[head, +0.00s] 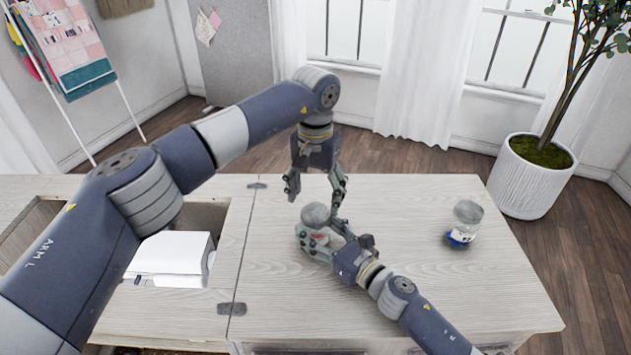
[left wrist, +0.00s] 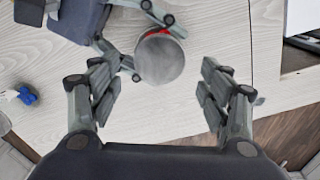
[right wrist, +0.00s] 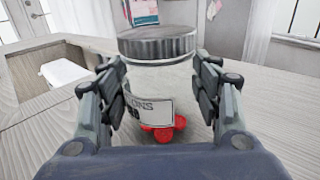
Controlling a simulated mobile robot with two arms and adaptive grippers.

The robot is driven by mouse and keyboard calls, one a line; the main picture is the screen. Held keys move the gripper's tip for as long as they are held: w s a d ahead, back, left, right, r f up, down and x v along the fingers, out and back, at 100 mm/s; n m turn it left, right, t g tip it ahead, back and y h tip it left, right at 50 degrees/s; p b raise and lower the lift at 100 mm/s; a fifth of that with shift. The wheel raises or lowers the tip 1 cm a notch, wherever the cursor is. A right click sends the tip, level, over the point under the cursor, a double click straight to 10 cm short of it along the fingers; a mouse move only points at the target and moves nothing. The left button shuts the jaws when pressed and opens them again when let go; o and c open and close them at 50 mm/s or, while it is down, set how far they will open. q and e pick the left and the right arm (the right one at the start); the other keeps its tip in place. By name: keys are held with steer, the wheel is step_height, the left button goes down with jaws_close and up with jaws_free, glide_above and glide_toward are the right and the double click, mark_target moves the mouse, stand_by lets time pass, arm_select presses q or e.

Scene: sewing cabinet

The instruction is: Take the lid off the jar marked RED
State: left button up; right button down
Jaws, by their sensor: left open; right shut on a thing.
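A clear jar with a grey lid (head: 316,214) stands upright on the table. In the right wrist view the jar (right wrist: 180,82) holds red buttons (right wrist: 162,134) and has a white label, partly turned away, reading "...ONS" above a word that is cut off. My right gripper (head: 319,238) is shut on the jar's body from the side. My left gripper (head: 314,199) is open, pointing down just above the lid. In the left wrist view the round lid (left wrist: 159,60) lies between its spread fingers, apparently untouched.
A second jar (head: 467,222) with blue contents stands to the right on the table (head: 420,300). A white sewing machine (head: 171,256) sits in the cabinet recess at left. The table between the jars is clear. A potted plant (head: 532,182) stands on the floor behind.

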mark_target(315, 212)
arm_select(q)
steer(key=shift+f, duration=2)
steer(key=c, duration=1.1)
